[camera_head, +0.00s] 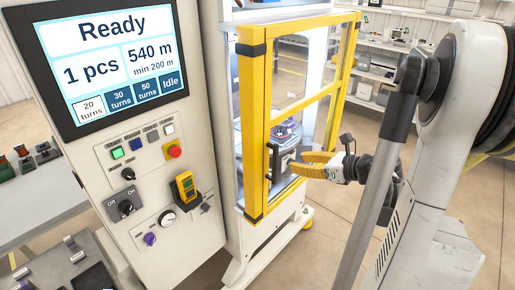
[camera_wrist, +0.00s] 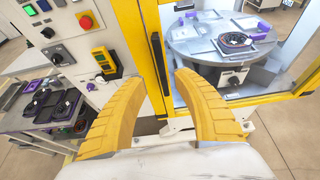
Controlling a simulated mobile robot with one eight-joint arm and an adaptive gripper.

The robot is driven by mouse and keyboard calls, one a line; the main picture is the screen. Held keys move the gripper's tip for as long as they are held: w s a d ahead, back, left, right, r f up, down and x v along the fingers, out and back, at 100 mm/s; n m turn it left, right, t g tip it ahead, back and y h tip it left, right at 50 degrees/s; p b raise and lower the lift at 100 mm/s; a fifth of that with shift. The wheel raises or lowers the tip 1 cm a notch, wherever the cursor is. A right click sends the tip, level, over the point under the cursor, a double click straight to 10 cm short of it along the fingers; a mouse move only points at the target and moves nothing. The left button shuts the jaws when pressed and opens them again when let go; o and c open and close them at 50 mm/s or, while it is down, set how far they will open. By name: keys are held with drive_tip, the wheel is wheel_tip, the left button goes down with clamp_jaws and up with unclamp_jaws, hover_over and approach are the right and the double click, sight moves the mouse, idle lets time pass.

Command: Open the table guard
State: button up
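The table guard (camera_head: 254,125) is a tall yellow frame with clear panes on the machine's front; it appears closed. Its yellow upright (camera_wrist: 148,35) shows in the wrist view, with a dark vertical handle (camera_wrist: 160,62) on it. The handle also shows in the head view (camera_head: 268,163), low on the guard. My gripper (camera_head: 299,167) is in front of the guard, to the right of the handle in the head view. In the wrist view my gripper (camera_wrist: 158,80) is open and empty, its yellow fingers apart, with the handle ahead between the tips. I see no contact.
A control panel (camera_head: 205,225) with a screen (camera_head: 107,60), buttons and a red stop knob (camera_head: 173,151) stands left of the guard. Behind the panes is a round turntable (camera_wrist: 190,38) with parts. A side table (camera_wrist: 25,115) holds dark trays. Floor to the right is clear.

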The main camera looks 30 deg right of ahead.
sight(277, 159)
drive_tip(key=b+x, duration=0.2)
drive_tip(key=x, duration=0.8)
drive_tip(key=shift+w+f, duration=0.1)
drive_tip(key=shift+w, duration=0.3)
drive_tip(key=shift+s, duration=0.1)
clamp_jaws()
